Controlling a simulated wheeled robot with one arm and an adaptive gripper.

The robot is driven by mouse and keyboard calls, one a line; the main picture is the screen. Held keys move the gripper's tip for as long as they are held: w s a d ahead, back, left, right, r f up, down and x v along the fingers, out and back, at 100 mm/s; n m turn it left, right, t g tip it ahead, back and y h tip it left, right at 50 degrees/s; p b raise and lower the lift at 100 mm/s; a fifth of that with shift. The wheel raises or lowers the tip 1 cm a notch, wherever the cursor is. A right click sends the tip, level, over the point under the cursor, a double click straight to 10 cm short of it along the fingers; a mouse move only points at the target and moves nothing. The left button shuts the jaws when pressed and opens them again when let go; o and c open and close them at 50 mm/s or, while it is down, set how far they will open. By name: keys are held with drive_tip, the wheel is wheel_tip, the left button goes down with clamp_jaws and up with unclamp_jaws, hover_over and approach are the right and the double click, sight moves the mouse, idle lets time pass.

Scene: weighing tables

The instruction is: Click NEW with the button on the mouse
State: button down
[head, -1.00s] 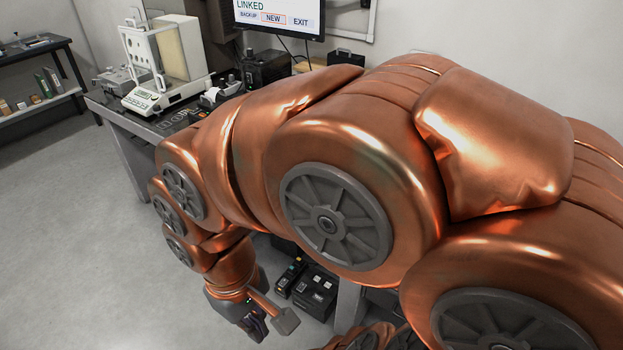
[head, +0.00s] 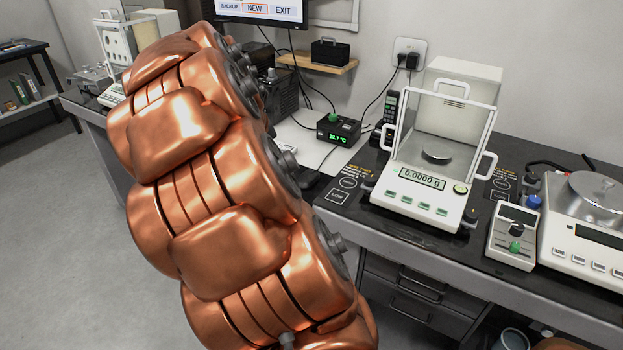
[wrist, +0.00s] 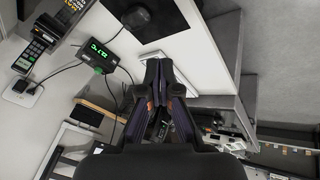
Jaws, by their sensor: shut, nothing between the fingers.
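The monitor (head: 262,10) is at the top of the head view, partly cut off. It shows BACKUP, NEW and EXIT, and the NEW button (head: 254,8) has an orange outline. A dark rounded thing that looks like the mouse (wrist: 137,15) lies on a dark pad at the top of the wrist view. In the head view a dark shape beside my arm (head: 311,180) may be the same mouse, partly hidden. My gripper (wrist: 158,61) is shut and empty, apart from the mouse in the wrist view. My arm hides the gripper in the head view.
A thermometer box (head: 338,129) with a green display stands on the white desk, with cables around it; it also shows in the wrist view (wrist: 97,54). A glass-shielded balance (head: 425,190) and a small control box (head: 513,237) stand to the right. Floor is clear at left.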

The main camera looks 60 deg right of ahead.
sight(310, 171)
drive_tip(key=w+d+f+h+b, duration=0.1)
drive_tip(key=d+f+b, duration=0.1)
drive_tip(key=d, duration=0.9)
drive_tip(key=w+d+f+h+b, duration=0.1)
drive_tip(key=d+f, duration=0.4)
drive_tip(key=d, duration=0.5)
drive_tip(key=shift+w+d+h+b, duration=0.2)
drive_tip(key=shift+d+h+b, duration=0.15)
drive_tip(key=shift+h+b, duration=0.35)
drive_tip(key=shift+f, duration=0.25)
drive_tip(key=shift+f+b, duration=1.8)
drive_tip(key=shift+f, duration=2.5)
drive_tip(key=shift+f, duration=0.4)
drive_tip(key=shift+f, duration=0.4)
drive_tip(key=shift+r, duration=0.8)
drive_tip(key=shift+r, duration=0.1)
